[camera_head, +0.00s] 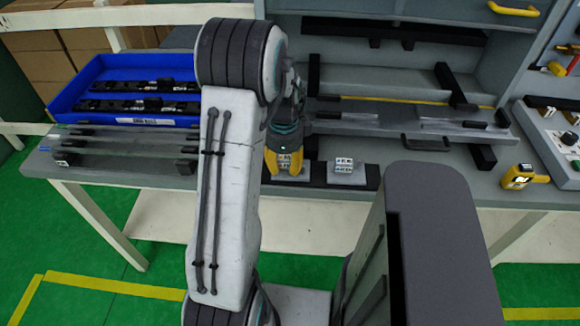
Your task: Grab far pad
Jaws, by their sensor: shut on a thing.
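My gripper (286,163) has yellow fingers and points down at the front part of the bench, just right of my forearm. It is shut on a small pale labelled block (289,162), which shows between the fingers over a dark strip. A similar small block (344,164) sits on a light square pad (347,175) to the right, apart from the gripper. The fingers partly cover the held block and what lies under it. I cannot tell from this view whether the held block touches the strip, or which pad is the far one.
A blue tray (62,104) with dark parts stands at the left. A long trim bar in a fixture (400,130) lies behind the gripper. A yellow handheld device (520,177) is at the right. My arm and column hide part of the bench (480,186).

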